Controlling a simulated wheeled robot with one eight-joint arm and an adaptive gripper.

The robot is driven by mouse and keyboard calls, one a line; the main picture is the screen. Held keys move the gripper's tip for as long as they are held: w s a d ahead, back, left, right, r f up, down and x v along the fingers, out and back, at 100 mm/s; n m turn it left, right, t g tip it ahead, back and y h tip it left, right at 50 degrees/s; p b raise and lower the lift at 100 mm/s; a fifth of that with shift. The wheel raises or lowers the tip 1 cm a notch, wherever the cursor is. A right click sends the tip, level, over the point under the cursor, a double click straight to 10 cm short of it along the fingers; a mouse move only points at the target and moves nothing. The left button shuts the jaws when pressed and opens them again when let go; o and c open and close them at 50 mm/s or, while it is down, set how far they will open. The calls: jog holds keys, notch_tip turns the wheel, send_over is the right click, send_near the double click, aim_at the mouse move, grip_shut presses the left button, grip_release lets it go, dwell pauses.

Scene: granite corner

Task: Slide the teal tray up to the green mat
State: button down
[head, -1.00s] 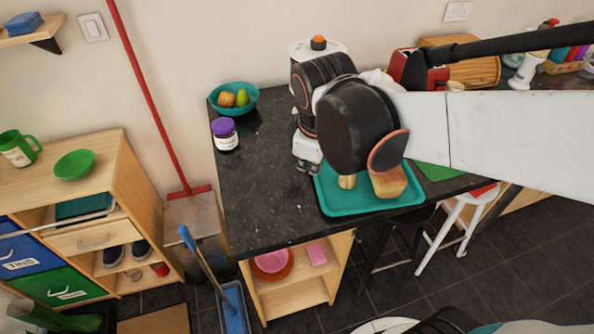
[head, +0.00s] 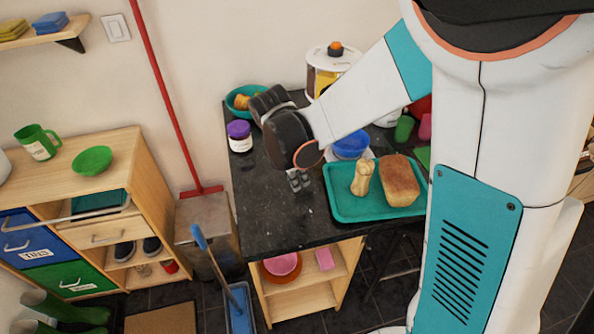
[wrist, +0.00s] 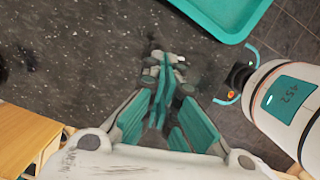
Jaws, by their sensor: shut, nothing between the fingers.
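The teal tray (head: 345,211) lies flat on the dark granite counter in the head view. It carries a brown loaf (head: 400,181) and a pale tan, bottle-shaped thing (head: 361,178). A corner of the tray shows at the top of the wrist view (wrist: 222,22). A sliver of the green mat (head: 423,156) shows just right of the tray's far right corner; my arm hides the rest. My gripper (head: 301,184) is shut and empty, low over the counter just left of the tray, with a small gap to its left rim. Its fingers show together in the wrist view (wrist: 166,62).
A purple-lidded jar (head: 240,137) and a teal fruit bowl (head: 243,98) stand at the counter's back left. A blue bowl (head: 351,145) and green cup (head: 404,128) stand behind the tray. The counter left of my gripper is clear.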

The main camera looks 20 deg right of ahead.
jog(key=b+x, duration=0.2)
jog(key=x, duration=0.4)
jog(key=shift+w+d+f, duration=0.1)
jog(key=shift+d+f, duration=0.1)
jog(key=shift+f, duration=0.15)
jog(key=shift+w+d+r, duration=0.1)
jog(key=shift+d, duration=0.5)
jog(key=shift+w+d+r, duration=0.1)
jog(key=shift+d, duration=0.5)
jog(key=shift+w+d, duration=0.1)
jog(key=shift+d, duration=0.5)
jog(key=shift+w+d+b, duration=0.15)
jog(key=shift+d+b, duration=0.05)
jog(key=shift+d, duration=0.4)
jog(key=shift+w+d+b, duration=0.15)
jog(key=shift+d, duration=0.45)
